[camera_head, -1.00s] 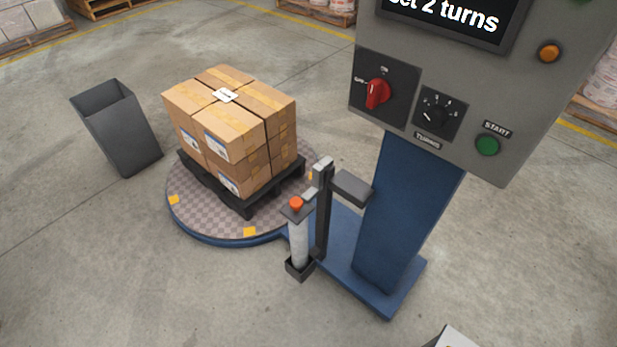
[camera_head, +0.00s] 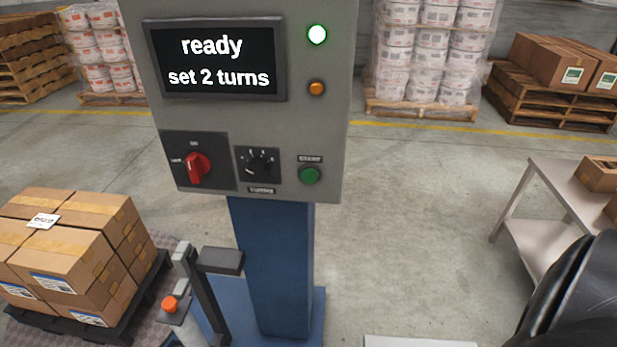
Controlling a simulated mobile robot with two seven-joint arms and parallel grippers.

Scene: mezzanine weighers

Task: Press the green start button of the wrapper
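The wrapper's grey control panel (camera_head: 219,122) stands on a blue column (camera_head: 275,265) in the middle left of the head view. The green start button (camera_head: 309,175) is at the panel's lower right, under a small START label. The display (camera_head: 217,60) reads "ready" and "set 2 turns". A red rotary switch (camera_head: 197,167) and a black turns dial (camera_head: 258,163) sit left of the button. A lamp (camera_head: 317,35) glows green-white at the top right, above an orange lamp or button (camera_head: 316,88). Neither gripper can be made out.
Stacked cartons (camera_head: 75,245) on a black pallet stand at the left, beside the film post with an orange top (camera_head: 170,304). A metal table (camera_head: 545,215) with boxes stands at the right. A dark rounded shape fills the lower right corner.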

